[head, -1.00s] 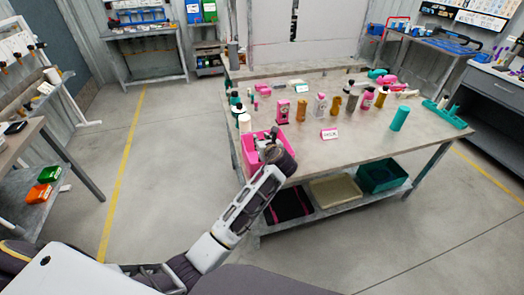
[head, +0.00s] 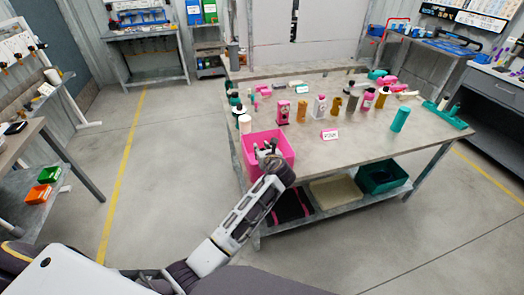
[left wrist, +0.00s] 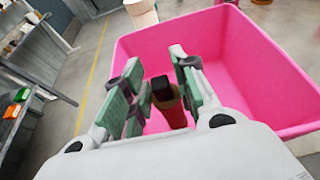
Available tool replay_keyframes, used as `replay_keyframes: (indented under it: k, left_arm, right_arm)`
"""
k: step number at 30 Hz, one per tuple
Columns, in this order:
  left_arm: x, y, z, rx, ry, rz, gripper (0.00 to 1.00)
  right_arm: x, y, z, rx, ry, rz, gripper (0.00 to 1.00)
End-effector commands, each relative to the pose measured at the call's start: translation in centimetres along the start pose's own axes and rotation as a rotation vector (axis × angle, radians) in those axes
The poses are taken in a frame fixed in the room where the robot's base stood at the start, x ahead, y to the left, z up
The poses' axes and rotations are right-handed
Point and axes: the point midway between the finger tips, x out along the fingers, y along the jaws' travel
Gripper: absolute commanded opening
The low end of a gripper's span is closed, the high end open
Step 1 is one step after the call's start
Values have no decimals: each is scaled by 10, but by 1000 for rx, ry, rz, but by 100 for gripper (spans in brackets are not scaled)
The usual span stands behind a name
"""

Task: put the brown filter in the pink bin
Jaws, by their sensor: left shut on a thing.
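The pink bin (head: 284,144) stands at the front left corner of the workbench, and it fills much of the left wrist view (left wrist: 245,60). My left gripper (head: 266,152) is over the bin's opening. In the left wrist view its green-padded fingers (left wrist: 158,97) are closed around the brown filter (left wrist: 176,117), which has a black top. The filter points down toward the bin's inside. Its lower end is hidden, so I cannot tell whether it touches the bin floor. My right gripper is not in view.
A white cylinder (head: 245,124) stands just behind the bin. Several bottles and parts, including an amber one (head: 301,112), stand farther back on the workbench (head: 365,135).

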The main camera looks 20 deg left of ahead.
Motion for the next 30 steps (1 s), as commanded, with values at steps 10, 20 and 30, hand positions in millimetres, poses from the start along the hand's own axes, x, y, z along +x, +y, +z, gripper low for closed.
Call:
replay_keyframes:
  k: [10, 20, 30]
  left_arm:
    - [1, 0, -2, 2, 0, 1, 4]
    - [1, 0, -2, 1, 0, 1, 50]
    - [-2, 0, 0, 0, 0, 0, 50]
  right_arm:
    - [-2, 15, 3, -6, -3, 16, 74]
    - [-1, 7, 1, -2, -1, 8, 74]
    - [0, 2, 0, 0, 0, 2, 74]
